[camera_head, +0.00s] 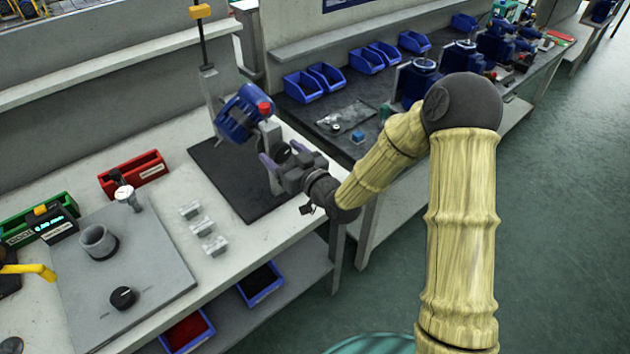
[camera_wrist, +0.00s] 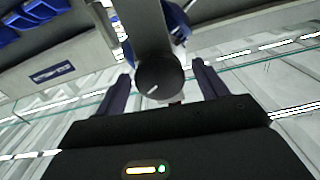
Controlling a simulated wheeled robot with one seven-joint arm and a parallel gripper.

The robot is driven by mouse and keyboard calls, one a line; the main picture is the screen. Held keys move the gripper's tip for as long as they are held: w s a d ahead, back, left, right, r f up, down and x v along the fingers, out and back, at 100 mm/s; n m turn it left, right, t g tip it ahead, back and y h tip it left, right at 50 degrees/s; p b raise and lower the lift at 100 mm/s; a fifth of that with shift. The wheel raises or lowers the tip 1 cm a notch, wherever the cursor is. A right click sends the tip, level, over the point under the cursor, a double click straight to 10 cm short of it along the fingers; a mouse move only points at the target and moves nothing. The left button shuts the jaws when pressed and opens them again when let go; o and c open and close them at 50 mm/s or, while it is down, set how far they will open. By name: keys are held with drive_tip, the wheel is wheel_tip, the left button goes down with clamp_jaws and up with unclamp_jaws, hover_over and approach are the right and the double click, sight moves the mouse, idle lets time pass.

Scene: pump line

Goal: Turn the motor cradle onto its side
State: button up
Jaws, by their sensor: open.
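The motor cradle holds a blue motor (camera_head: 240,112) with a red cap, tilted, above a black mat (camera_head: 228,172) on the left bench. A round black knob (camera_head: 282,152) is on its near side. My gripper (camera_head: 273,158) is at this knob, its fingers spread. In the wrist view the knob (camera_wrist: 160,80), with a white mark, sits on a grey arm (camera_wrist: 145,30) between my two open fingers (camera_wrist: 160,88). Gaps show on both sides of the knob. Part of the blue motor (camera_wrist: 178,20) shows behind the grey arm. My gripper hides the cradle's lower near side.
A grey plate (camera_head: 150,262) with a grey cup (camera_head: 98,241) lies left on the bench. Small metal blocks (camera_head: 202,227) stand between plate and mat. A red bin (camera_head: 133,173) and green bin (camera_head: 38,220) line the back. A post (camera_head: 204,45) rises behind the motor.

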drive_tip(key=p+v, duration=0.6)
drive_tip(key=v, duration=0.6)
drive_tip(key=shift+r, duration=0.25)
drive_tip(key=shift+d+p, duration=0.2)
drive_tip(key=shift+p, duration=0.2)
drive_tip(key=p+v, duration=0.2)
drive_tip(key=p, duration=0.4)
drive_tip(key=shift+s+f, duration=0.15)
drive_tip(key=shift+f, duration=0.05)
drive_tip(key=shift+f, duration=0.1)
